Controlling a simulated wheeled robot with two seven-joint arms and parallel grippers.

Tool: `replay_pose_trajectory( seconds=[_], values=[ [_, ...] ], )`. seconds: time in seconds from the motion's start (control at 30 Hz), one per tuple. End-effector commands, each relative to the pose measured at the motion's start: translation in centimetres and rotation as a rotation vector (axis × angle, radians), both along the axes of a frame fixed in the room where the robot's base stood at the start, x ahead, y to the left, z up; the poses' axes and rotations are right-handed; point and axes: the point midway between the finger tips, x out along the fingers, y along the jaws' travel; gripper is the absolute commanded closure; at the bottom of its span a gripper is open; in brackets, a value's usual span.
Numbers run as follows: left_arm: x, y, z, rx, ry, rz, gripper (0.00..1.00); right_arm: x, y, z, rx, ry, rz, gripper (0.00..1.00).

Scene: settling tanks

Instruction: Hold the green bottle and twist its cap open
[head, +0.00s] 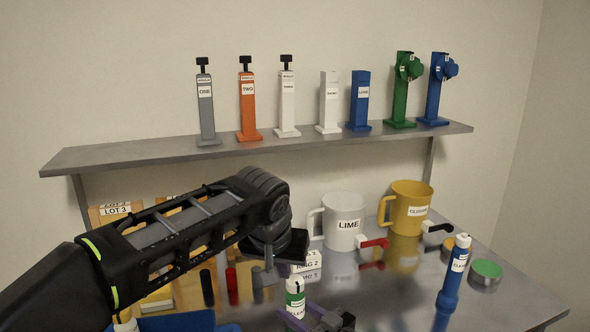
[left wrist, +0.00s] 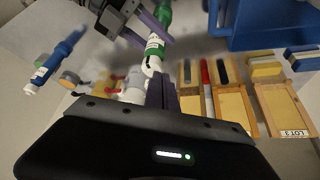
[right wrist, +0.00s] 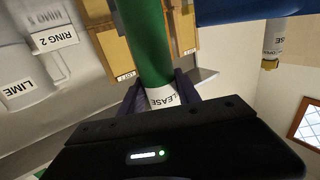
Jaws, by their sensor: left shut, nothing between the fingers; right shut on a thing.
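The green bottle (head: 295,305) has a white cap (head: 293,284) and a white label. In the left wrist view the bottle (left wrist: 155,46) shows its cap (left wrist: 151,65) close to my left fingertips. My right gripper (head: 326,318) is shut on the bottle; in the right wrist view its purple fingers (right wrist: 160,88) flank the green body (right wrist: 149,40) at the white label. My left gripper (head: 268,262) is shut and empty, just above and left of the cap in the head view. Its fingers (left wrist: 160,82) are together; whether they touch the cap I cannot tell.
Behind stand a white LIME mug (head: 343,222), a yellow mug (head: 408,208) and a white RING 2 block (head: 306,260). A blue bottle (head: 453,275) and a green-topped disc (head: 487,269) are at the right. A shelf (head: 180,149) above carries several upright devices. Blue bin edges (left wrist: 270,30) lie nearby.

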Motion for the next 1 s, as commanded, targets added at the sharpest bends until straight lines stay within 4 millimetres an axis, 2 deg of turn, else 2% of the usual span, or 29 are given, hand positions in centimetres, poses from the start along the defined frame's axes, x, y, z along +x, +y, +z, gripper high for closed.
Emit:
replay_pose_trajectory(
  seconds=[0.2, 0.37, 1.0],
  values=[
    [-0.1, 0.0, -2.6, 0.0, 0.002, 0.0, 1.0, 0.0, 0.0, 0.0, 0.0, 0.0, 0.0, 1.0],
    [0.0, 0.0, -3.6, -0.001, 0.001, 0.0, 1.0, 0.0, 0.0, 0.0, 0.0, 0.0, 0.0, 1.0],
    [0.1, -0.1, -3.8, -0.001, 0.0, 0.0, 1.0, 0.0, 0.0, 0.0, 0.0, 0.0, 0.0, 1.0]
  ],
)
